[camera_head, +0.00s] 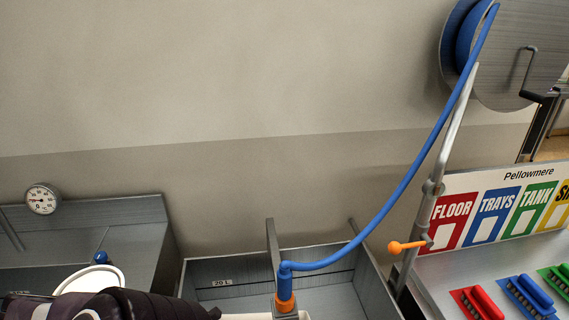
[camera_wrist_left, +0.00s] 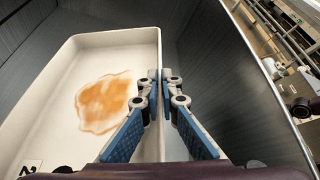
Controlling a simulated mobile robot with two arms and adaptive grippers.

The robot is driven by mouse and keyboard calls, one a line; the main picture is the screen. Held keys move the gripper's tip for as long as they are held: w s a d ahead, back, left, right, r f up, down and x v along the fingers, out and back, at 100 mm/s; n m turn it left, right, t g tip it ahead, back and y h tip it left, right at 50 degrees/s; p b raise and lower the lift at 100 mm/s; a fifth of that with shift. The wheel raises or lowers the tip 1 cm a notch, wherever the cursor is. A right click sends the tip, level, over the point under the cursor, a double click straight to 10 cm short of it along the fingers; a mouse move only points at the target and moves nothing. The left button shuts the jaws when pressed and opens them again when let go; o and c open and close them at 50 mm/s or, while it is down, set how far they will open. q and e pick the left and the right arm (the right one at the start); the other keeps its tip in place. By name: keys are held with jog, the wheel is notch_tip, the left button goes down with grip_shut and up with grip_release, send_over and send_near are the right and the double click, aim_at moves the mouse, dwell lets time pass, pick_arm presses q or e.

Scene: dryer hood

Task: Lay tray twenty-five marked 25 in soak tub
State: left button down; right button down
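A white tray with an orange-brown stain (camera_wrist_left: 60,90) fills the left of the left wrist view. A label (camera_wrist_left: 31,166) at its near left corner shows a "2"; the rest is cut off. My left gripper (camera_wrist_left: 160,76) has its fingers close together on either side of the tray's right wall, pinching it. Grey walls stand around the tray. In the head view, a grey tub marked "20 L" (camera_head: 213,270) is at bottom centre, with a pale edge (camera_head: 246,317) low in it. I cannot tell whether the tray rests on the bottom. My right gripper is not in view.
A blue hose (camera_head: 402,185) hangs from a reel (camera_head: 518,55) to an orange-collared nozzle (camera_head: 285,290) over the tub. An orange-handled lever (camera_head: 405,246) is right of it. Coloured brushes (camera_head: 528,295) lie at right. A gauge (camera_head: 42,198) is above the left basin.

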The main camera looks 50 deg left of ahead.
pick_arm(q)
jog(key=shift+w+a, duration=0.1)
jog(key=w+d, duration=0.5)
jog(key=shift+w+r+b, duration=0.1)
jog(key=shift+w+b, duration=0.2)
jog(key=shift+b, duration=0.1)
jog(key=r+b+x, duration=0.1)
jog(key=b+x, duration=0.5)
jog(key=x, duration=0.4)
jog(key=shift+w+d+b, duration=0.25)
jog(key=shift+w+b, duration=0.1)
jog(key=shift+w, duration=0.15)
jog(key=shift+f, duration=0.2)
jog(key=c, duration=2.2)
grip_release()
jog(key=shift+s, duration=0.1)
